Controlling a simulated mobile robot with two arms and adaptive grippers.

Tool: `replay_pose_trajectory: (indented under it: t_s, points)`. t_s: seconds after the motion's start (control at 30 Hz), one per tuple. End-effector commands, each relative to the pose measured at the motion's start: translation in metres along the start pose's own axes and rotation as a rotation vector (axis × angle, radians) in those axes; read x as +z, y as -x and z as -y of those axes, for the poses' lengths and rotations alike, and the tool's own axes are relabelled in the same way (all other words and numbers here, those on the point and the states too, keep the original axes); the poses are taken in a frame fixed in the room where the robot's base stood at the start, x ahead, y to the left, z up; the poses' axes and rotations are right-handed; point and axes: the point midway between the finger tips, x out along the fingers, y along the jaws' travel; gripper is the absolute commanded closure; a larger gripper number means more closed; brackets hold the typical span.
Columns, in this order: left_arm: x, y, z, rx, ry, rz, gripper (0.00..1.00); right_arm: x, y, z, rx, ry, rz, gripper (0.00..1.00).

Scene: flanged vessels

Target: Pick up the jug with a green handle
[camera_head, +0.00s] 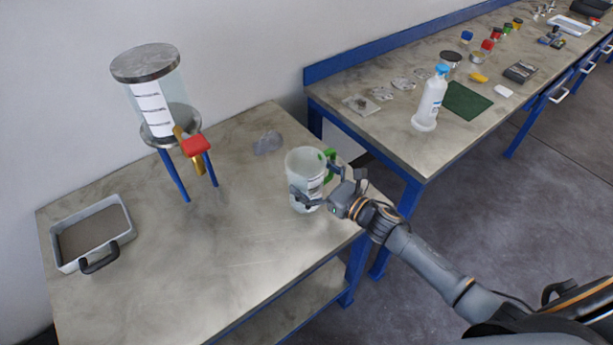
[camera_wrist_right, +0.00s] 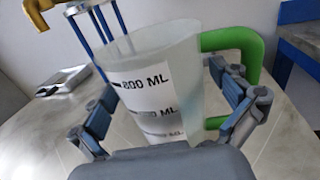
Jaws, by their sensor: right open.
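The jug (camera_head: 304,166) is a translucent cup with a white label and a green handle (camera_head: 330,158). It stands upright on the near table, close to its right edge. My right gripper (camera_head: 318,186) is open around the jug, with one finger on the near left side and the other by the handle. In the right wrist view the jug (camera_wrist_right: 158,85) is between the two spread fingers, its 800 ML label facing the camera. The green handle (camera_wrist_right: 254,62) is at the right, partly behind the right finger. I cannot tell whether the fingers touch the jug. My left gripper is not in view.
A vessel (camera_head: 157,95) on blue legs with a red-handled tap (camera_head: 196,146) stands at the back left. A grey tray (camera_head: 92,235) lies at the left. The table's middle is clear. A second bench (camera_head: 395,148) at right holds a white bottle (camera_head: 431,98) and small items.

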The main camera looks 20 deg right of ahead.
Motion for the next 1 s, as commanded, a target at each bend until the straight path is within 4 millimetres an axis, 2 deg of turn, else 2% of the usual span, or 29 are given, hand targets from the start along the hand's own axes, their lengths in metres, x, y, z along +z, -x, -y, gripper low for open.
replay_pose_trajectory:
  t_s: [0.1,0.33,0.37,0.6,1.0]
  points:
    - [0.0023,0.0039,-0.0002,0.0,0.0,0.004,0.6,0.0004,-0.0086,-0.0005,0.001,-0.001,-0.001,0.0]
    - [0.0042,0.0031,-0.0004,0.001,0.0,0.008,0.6,-0.0008,-0.0093,-0.0006,0.001,-0.001,-0.001,0.0]
    - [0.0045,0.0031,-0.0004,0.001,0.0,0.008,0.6,-0.0008,-0.0092,-0.0006,0.001,-0.001,-0.001,0.04]
    - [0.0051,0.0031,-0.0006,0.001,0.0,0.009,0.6,-0.0006,-0.009,-0.0004,0.001,-0.001,-0.001,0.52]
    - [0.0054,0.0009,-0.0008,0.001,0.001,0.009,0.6,0.0053,-0.0093,0.0001,0.002,0.003,0.003,0.52]
